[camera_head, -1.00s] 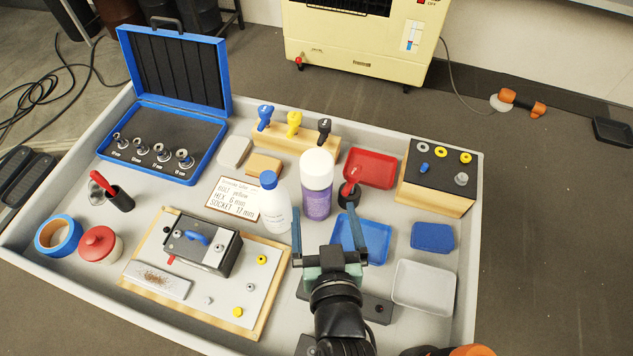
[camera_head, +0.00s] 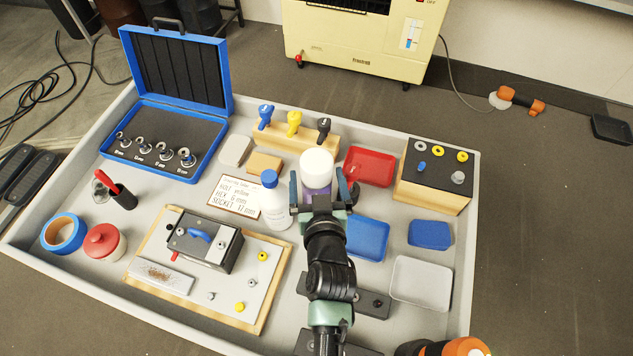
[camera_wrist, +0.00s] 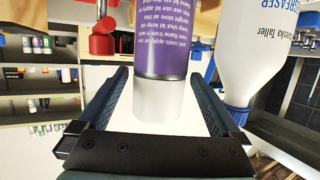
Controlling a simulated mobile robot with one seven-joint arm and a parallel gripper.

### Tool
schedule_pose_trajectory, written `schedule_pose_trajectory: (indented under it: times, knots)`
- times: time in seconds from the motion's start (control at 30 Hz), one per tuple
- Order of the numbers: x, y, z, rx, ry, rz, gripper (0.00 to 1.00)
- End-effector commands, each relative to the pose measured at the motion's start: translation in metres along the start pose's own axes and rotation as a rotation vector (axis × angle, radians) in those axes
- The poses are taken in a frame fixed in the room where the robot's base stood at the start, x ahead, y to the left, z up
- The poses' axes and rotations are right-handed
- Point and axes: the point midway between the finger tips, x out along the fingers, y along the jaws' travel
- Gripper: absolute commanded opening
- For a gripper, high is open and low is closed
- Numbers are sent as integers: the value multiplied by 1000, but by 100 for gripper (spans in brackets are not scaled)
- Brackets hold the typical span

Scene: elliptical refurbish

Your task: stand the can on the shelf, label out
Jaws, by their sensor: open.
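The can (camera_head: 317,175) has a white cap and a purple label, and stands upright on the tray cart. In the wrist view the can (camera_wrist: 160,60) appears upside down, with lines of label print facing the camera. My gripper (camera_head: 320,192) is open at the can, one finger on each side. In the wrist view the open gripper (camera_wrist: 162,80) has the can between its fingers; contact cannot be made out. A shelf (camera_wrist: 38,58) with several purple and white cans shows at the left of the wrist view. The can's lower part is hidden in the head view.
A white degreaser bottle (camera_head: 274,203) with a blue cap stands close left of the can. A red tray (camera_head: 370,166) and a blue tray (camera_head: 368,240) lie to the right. A tool rack (camera_head: 290,140) stands behind. A lettered card (camera_head: 235,196) lies left.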

Motion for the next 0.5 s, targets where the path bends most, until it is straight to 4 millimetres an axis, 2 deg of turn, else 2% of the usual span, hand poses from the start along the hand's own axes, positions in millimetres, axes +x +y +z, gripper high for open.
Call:
schedule_pose_trajectory:
  times: [0.17, 0.43, 0.5]
  knots:
    - [17, 0, 0, -1, -1, 0, 100]
    - [19, 0, 0, -1, 0, 0, 100]
    - [19, 0, 0, -1, 0, 0, 89]
